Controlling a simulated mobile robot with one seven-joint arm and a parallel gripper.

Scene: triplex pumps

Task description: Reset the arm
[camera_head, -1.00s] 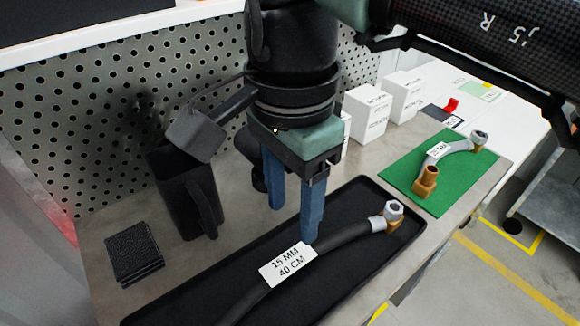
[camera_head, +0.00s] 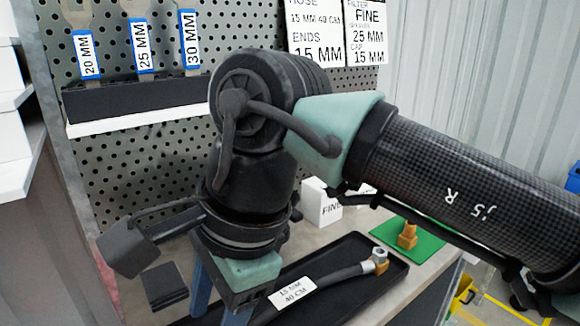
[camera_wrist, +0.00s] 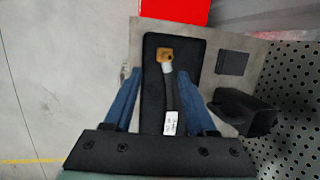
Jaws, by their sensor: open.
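My gripper (camera_head: 222,308) is at the lower left in the head view, with its blue fingers pointing down and partly cut off by the frame edge. In the wrist view my gripper (camera_wrist: 158,105) shows two blue fingers spread apart with nothing held between them. Below it a black hose with a brass end (camera_wrist: 167,57) and a white label lies in a black tray (camera_wrist: 150,75). In the head view the hose (camera_head: 340,275) carries a "15 MM 40 CM" label, and the tray (camera_head: 392,272) extends to the right of my gripper.
A pegboard (camera_head: 130,160) stands behind, with a rack of labelled tools (camera_head: 150,95) and signs (camera_head: 340,35). A green mat (camera_head: 425,243) with a brass fitting (camera_head: 407,236) lies right of the tray. A black pad (camera_head: 164,285) and a red object (camera_wrist: 175,10) are nearby.

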